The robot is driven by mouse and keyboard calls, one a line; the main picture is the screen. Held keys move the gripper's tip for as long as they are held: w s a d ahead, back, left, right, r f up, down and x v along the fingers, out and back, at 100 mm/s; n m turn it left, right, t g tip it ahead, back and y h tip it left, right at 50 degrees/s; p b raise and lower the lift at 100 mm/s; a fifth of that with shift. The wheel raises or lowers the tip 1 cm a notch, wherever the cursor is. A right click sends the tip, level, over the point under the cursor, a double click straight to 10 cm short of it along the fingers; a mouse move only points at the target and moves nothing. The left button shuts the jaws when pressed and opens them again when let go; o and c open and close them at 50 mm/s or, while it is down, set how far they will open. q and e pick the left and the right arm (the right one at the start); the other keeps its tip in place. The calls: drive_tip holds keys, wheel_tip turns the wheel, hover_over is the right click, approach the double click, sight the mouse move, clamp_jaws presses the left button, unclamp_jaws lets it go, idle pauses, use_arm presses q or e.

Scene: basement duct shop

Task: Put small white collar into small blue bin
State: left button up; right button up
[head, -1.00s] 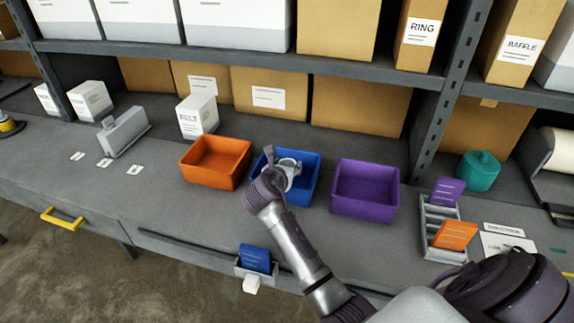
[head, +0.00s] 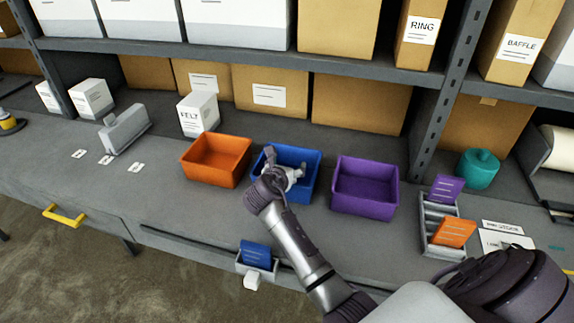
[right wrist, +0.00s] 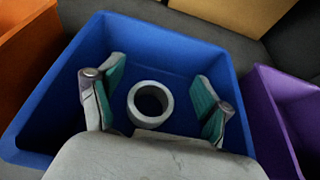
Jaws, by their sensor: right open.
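The small white collar (right wrist: 151,104) is a short ring inside the small blue bin, seen in the right wrist view with its hole facing the camera. It lies between my right gripper's spread fingers, with a gap on both sides. Whether it rests flat on the bin floor is hard to tell. The small blue bin (head: 311,186) stands on the bench, between an orange and a purple bin; it also fills much of the right wrist view (right wrist: 95,45). My right gripper (head: 285,164) is open over the blue bin, fingers reaching into it. In the head view it mostly hides the collar.
The orange bin (head: 190,171) stands close on the left and the purple bin (head: 365,207) on the right. A card rack (head: 427,240) and a teal container (head: 478,169) are further right. The shelf (head: 350,66) overhangs the bench's back. The bench's left front is mostly clear.

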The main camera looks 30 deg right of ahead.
drive_tip(key=shift+s+f, duration=0.15)
drive_tip(key=shift+f, duration=0.2)
drive_tip(key=shift+r, duration=0.3)
drive_tip(key=r+b+v, duration=0.1)
drive_tip(key=v, duration=1.1)
drive_tip(key=shift+w, duration=0.25)
